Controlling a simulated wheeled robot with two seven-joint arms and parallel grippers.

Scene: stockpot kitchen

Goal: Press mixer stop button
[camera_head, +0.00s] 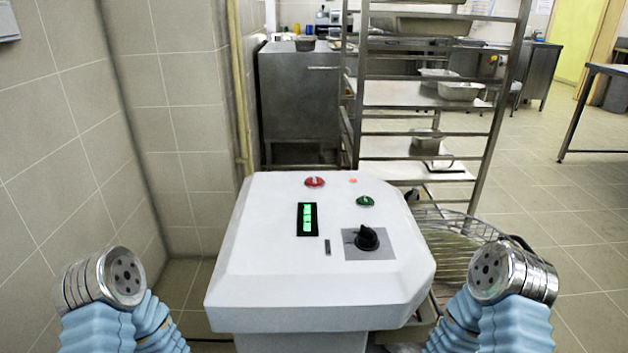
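The mixer's white control panel (270,262) stands in front of me in the middle of the view. A red button (315,182), which looks like the stop button, is at its far edge, left of a small lit orange-red light (353,181). A green button (365,201) is to its right and nearer. A green lit display (307,220) and a black knob (367,238) are on the sloped face. My two arms show at the lower left and lower right, blue-sleeved with metal ends, both apart from the panel. No gripper fingers show.
A metal rack (432,92) with trays stands behind the panel on the right. A wire guard (462,245) is beside the panel's right side. A steel cabinet (300,95) is behind it. A tiled wall (75,130) closes the left. Open floor lies at the right.

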